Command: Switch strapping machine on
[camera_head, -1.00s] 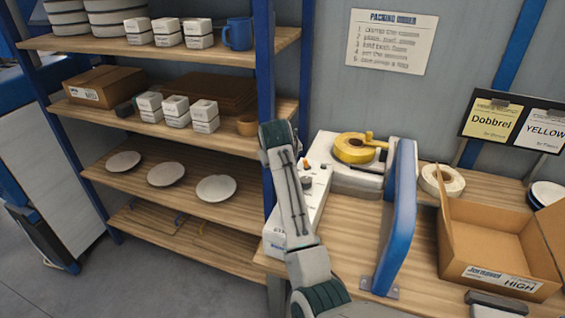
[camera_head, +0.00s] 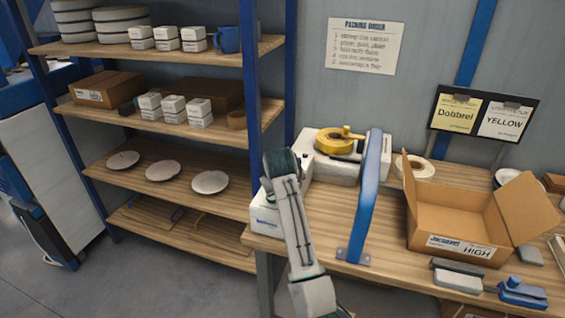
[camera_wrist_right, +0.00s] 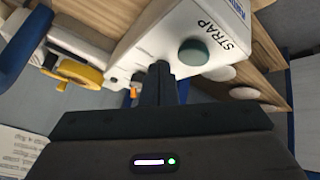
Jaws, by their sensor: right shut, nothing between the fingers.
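The strapping machine is a white unit (camera_head: 337,172) with a yellow reel (camera_head: 335,141) and a blue arch (camera_head: 366,200) on the wooden bench. Its white control box (camera_head: 262,216) is partly hidden behind my right arm in the head view. In the right wrist view the box (camera_wrist_right: 165,35) reads STRAP and carries a round green button (camera_wrist_right: 193,52). A small orange part (camera_wrist_right: 134,92) shows just left of the fingers. My right gripper (camera_wrist_right: 158,70) is shut and empty, its tips close to the box; contact cannot be told. My left gripper is out of view.
An open cardboard box (camera_head: 455,215) stands on the bench right of the arch, near a white tape roll (camera_head: 413,167).

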